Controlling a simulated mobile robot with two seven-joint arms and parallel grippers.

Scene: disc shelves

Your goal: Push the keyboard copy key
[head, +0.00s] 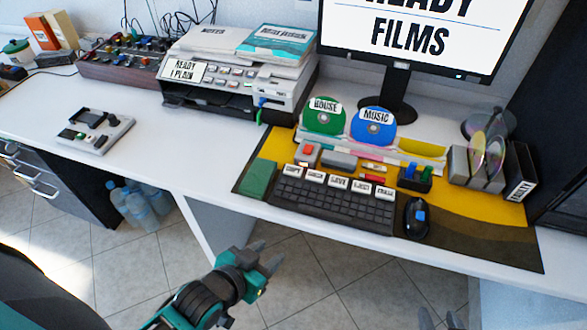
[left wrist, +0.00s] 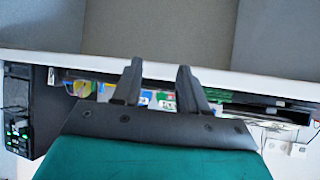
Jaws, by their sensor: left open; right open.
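The black keyboard (head: 335,205) lies on the yellow and brown desk mat. Several white labelled keys stand along its back row; the leftmost label (head: 292,170) appears to read COPY, though the text is small. My left gripper (head: 268,257) is open and empty, in front of the desk's front edge and apart from the keyboard. Its two dark fingers also show spread in the left wrist view (left wrist: 158,75). My right gripper (head: 441,319) is open at the bottom edge of the head view, only its fingertips showing, well in front of the desk.
A black mouse (head: 416,219) sits right of the keyboard and a green block (head: 258,179) left of it. Discs, a disc rack (head: 519,170) and a monitor (head: 420,35) stand behind. A printer (head: 235,85) is at back left.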

